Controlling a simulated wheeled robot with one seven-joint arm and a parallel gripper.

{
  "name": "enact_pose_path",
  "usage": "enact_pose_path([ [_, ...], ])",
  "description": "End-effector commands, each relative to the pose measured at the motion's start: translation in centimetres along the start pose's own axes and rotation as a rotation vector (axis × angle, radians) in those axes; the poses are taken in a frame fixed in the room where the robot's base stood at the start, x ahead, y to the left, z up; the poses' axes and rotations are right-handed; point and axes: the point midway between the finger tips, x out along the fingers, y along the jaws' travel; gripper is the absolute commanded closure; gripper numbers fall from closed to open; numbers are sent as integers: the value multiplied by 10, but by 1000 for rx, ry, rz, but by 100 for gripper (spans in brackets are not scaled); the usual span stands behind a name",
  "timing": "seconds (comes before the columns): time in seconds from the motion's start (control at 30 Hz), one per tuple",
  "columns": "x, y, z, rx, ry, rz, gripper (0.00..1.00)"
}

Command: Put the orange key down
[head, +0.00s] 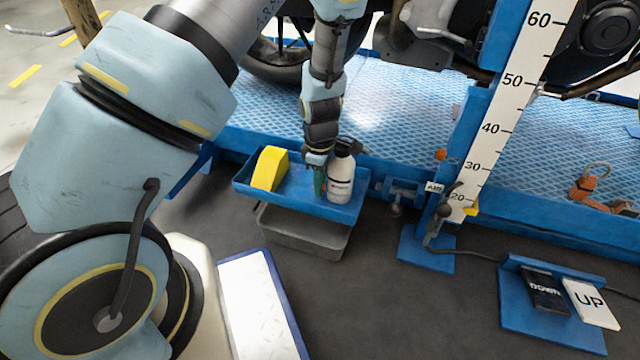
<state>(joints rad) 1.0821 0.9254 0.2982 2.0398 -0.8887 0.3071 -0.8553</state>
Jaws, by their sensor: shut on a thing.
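My gripper (318,162) points down over the blue tray (284,207), just left of the white bottle (341,178) with a black top. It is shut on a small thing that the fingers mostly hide. A narrow green piece (319,181) shows right below the fingertips; I cannot tell whether it is held or stands in the tray. I cannot make out an orange key at the fingers. An orange item with a pale ring (584,187) lies at the right on the blue platform; I cannot tell whether it is a key.
A yellow block (270,168) sits at the tray's left end. A grey bin (300,233) is below the tray. A white height scale (505,110) stands right of it. DOWN (544,290) and UP (591,303) pedals lie on the floor. Bare tray floor shows between block and gripper.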

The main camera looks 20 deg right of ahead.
Motion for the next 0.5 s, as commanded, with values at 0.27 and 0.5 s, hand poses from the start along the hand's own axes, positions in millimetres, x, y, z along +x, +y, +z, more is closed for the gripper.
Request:
enact_pose_path([
  [0.27,9,0,0,0,0,-2,100],
  [0.5,10,0,0,0,0,-1,70],
])
